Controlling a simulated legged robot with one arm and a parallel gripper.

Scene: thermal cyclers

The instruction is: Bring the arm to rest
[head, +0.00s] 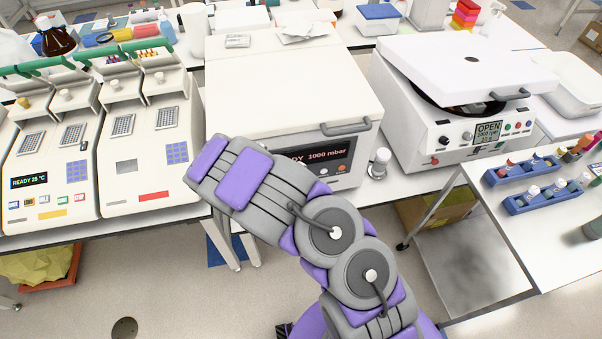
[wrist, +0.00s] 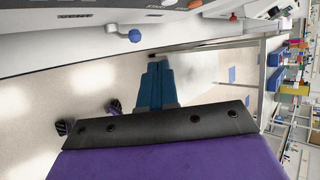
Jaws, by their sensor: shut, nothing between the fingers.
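My arm (head: 275,195) reaches up and to the left in the head view, bent at two round joints. Its purple and grey end section hangs over the table's front edge, before a white cabinet with a dark display, and covers part of the front. I cannot make out separate fingers there. In the wrist view my gripper (wrist: 160,126) shows as a purple body with a black bolted edge. It is shut and holds nothing.
Thermal cyclers (head: 150,135) stand at the left. The white cabinet (head: 285,85) is in the middle, and a centrifuge (head: 455,135) with a raised lid is right of it. A side table (head: 540,240) with blue tube racks (head: 545,193) is at the right. Open floor (head: 190,290) lies in front.

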